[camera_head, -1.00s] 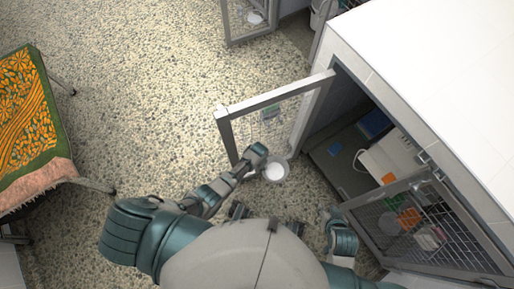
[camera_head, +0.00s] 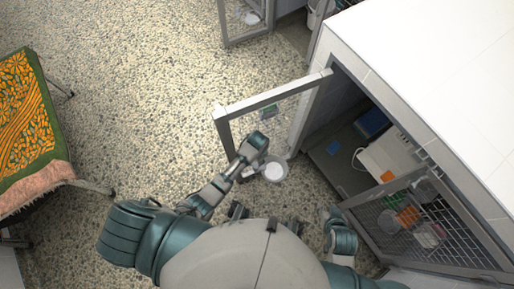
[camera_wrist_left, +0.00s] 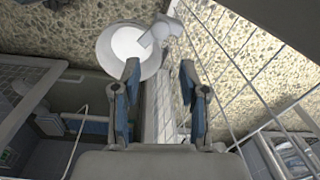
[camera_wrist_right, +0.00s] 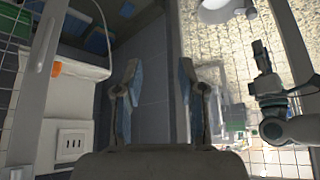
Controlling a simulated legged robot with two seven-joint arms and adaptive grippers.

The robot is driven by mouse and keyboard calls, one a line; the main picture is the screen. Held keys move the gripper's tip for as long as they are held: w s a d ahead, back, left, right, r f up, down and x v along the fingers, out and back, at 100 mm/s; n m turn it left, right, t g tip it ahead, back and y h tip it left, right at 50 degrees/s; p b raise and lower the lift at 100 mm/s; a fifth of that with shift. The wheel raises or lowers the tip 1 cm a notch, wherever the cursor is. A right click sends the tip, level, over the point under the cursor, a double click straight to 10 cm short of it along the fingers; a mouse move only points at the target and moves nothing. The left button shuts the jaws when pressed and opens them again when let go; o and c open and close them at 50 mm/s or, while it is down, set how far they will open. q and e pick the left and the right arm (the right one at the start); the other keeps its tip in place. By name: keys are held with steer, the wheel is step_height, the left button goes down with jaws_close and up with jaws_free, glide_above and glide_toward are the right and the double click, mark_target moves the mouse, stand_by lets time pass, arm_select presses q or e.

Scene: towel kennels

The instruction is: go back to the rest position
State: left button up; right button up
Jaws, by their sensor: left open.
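My left gripper (camera_head: 254,144) is in front of the open glass-panelled kennel door, beside and above a round white bowl (camera_head: 275,172). In the left wrist view its two fingers (camera_wrist_left: 158,100) stand apart with nothing between them, and the bowl (camera_wrist_left: 125,45) shows behind them. My right gripper (camera_head: 333,215) is low beside the kennel opening. In the right wrist view its fingers (camera_wrist_right: 157,100) stand apart and hold nothing. My left arm shows at the right of that view.
The kennel (camera_head: 340,162) holds a pale box (camera_head: 388,160) and blue items (camera_head: 372,122). Its mesh door (camera_head: 370,222) stands open close to my right arm. The framed door (camera_head: 270,98) is near my left gripper. A table with a patterned orange towel (camera_head: 22,105) stands left. Open floor lies between.

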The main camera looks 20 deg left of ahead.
arm_select(q)
steer(key=shift+r, duration=0.1)
stand_by(0.5)
steer(key=s+a+f+n+p, duration=0.1)
steer(key=s+a+f+p, duration=0.1)
steer(key=s, duration=0.6)
steer(key=s+a+f+n+t+p, duration=0.1)
steer(key=s+a+p, duration=0.3)
steer(key=s, duration=0.4)
steer(key=s+a+f+n+p, duration=0.1)
steer(key=s+a+f+p, duration=0.2)
steer(key=s, duration=0.6)
steer(key=shift+a+n+t+h+p, duration=0.3)
steer(key=shift+n+p, duration=0.1)
arm_select(e)
steer(key=s+f+g, duration=0.1)
steer(key=s+f, duration=0.2)
steer(key=f, duration=0.3)
steer(key=s+d+f+g, duration=0.1)
steer(key=s+f+g, duration=0.1)
steer(key=f, duration=0.5)
steer(key=s+d+f+g+h, duration=0.1)
steer(key=s+f, duration=0.4)
steer(key=f, duration=0.2)
steer(key=shift+d+f, duration=0.2)
steer(key=shift+f, duration=0.05)
arm_select(q)
steer(key=shift+f, duration=0.1)
